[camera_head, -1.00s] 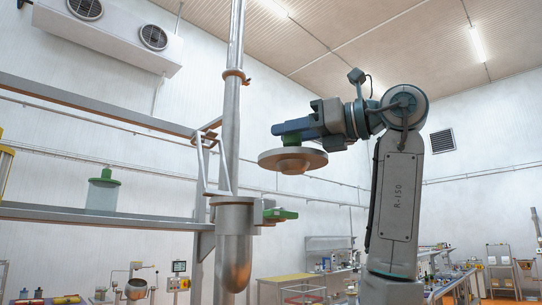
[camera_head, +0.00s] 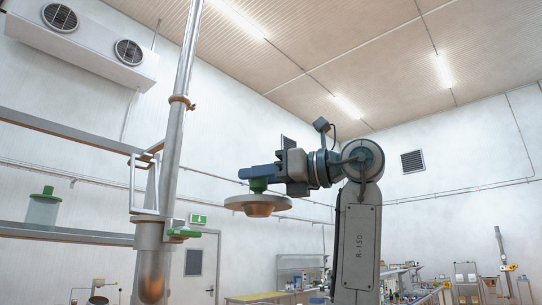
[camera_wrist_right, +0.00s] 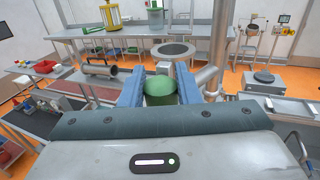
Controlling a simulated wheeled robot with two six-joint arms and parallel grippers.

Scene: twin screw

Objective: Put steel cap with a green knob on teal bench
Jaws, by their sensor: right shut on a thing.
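The steel cap (camera_head: 258,204) is a wide, shallow metal disc with a lower boss, seen from slightly below in the head view. Its green knob (camera_head: 258,185) is between the blue fingers of my right gripper (camera_head: 260,175), which is shut on it. The cap hangs in the air, roughly level. In the right wrist view the green knob (camera_wrist_right: 160,88) shows between the two fingers; the cap's disc is mostly hidden there. I cannot pick out a clearly teal bench. My left gripper is not in view.
A steel pipe column with a rounded vessel (camera_head: 150,270) stands left of the cap. A shelf with a green-lidded jar (camera_head: 43,208) is further left.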

